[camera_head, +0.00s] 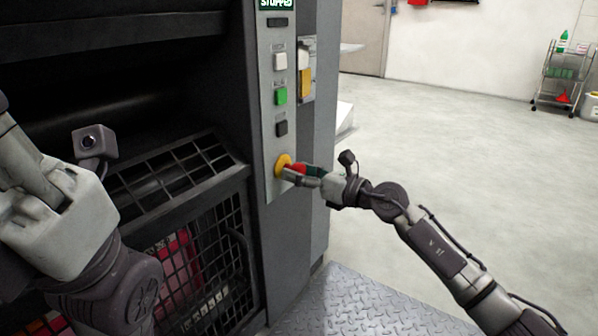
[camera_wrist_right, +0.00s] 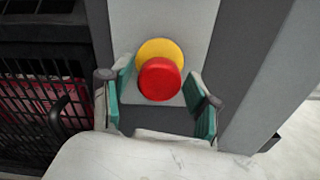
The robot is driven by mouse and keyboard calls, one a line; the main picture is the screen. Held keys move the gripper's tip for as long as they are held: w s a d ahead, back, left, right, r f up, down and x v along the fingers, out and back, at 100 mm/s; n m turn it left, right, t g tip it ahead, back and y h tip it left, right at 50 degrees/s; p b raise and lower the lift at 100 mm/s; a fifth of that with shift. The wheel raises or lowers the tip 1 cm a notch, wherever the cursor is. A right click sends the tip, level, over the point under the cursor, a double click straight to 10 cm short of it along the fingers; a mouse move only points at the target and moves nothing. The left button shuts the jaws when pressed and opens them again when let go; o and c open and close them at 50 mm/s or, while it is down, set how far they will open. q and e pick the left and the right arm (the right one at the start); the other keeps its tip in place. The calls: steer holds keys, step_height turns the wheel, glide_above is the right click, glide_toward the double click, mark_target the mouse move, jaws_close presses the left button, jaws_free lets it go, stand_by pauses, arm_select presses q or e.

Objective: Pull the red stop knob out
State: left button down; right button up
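The red stop knob (camera_head: 298,169) sits on a yellow round base (camera_head: 283,165) low on the grey control panel (camera_head: 268,130). In the right wrist view the red knob (camera_wrist_right: 160,79) is in front of the yellow base (camera_wrist_right: 158,50). My right gripper (camera_head: 300,172) is at the knob; in the wrist view its two green-padded fingers (camera_wrist_right: 160,98) stand apart, one on each side of the knob, with gaps between pads and knob. My left arm is at the left of the head view; its fingertips are not visible.
Above the knob the panel has a black button (camera_head: 281,128), a green button (camera_head: 281,96), a white button (camera_head: 280,62) and a display reading STOPPED (camera_head: 277,4). A mesh guard (camera_head: 195,250) is left of the panel. Open floor (camera_head: 440,140) lies to the right, with a cart (camera_head: 560,75) far back.

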stand_by(0.3)
steer(key=v, duration=1.2)
